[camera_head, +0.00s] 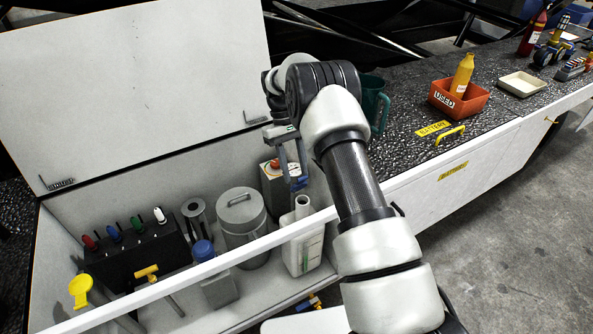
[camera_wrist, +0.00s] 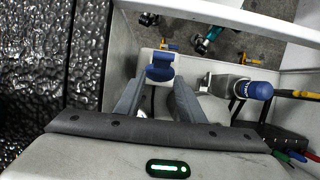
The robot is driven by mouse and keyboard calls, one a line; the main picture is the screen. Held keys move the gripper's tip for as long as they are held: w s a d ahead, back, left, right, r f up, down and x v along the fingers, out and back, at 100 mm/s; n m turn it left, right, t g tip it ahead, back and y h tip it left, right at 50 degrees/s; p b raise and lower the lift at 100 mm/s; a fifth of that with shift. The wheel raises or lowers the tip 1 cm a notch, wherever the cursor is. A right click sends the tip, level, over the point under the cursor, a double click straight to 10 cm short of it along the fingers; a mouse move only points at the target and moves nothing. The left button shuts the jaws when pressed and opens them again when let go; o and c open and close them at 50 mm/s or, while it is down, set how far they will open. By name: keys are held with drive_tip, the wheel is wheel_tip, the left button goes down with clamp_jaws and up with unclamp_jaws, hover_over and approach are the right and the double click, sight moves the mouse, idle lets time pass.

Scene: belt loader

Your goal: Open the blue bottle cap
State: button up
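My gripper (camera_head: 294,178) is over the open locker, above the white jug (camera_head: 303,245). In the wrist view its two grey fingers (camera_wrist: 160,80) close in on a blue cap (camera_wrist: 160,68) at their tips. The blue cap (camera_head: 299,184) shows at the fingertips in the head view, just above the jug's neck. The jug's neck looks bare. A second, grey bottle (camera_head: 217,287) with a blue cap (camera_head: 202,250) stands upright to the left; its blue cap also shows at the right of the wrist view (camera_wrist: 260,90). The fingers are apart from it.
The locker also holds a grey lidded canister (camera_head: 242,225), a black box with coloured handles (camera_head: 140,255), a yellow funnel (camera_head: 80,288) and a red-capped container (camera_head: 272,185). The raised white lid (camera_head: 130,90) stands behind. A red bin (camera_head: 458,100) sits on the right-hand top.

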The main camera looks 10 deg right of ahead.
idle(0.3)
drive_tip(key=p+v, duration=0.2)
drive_tip(key=v, duration=1)
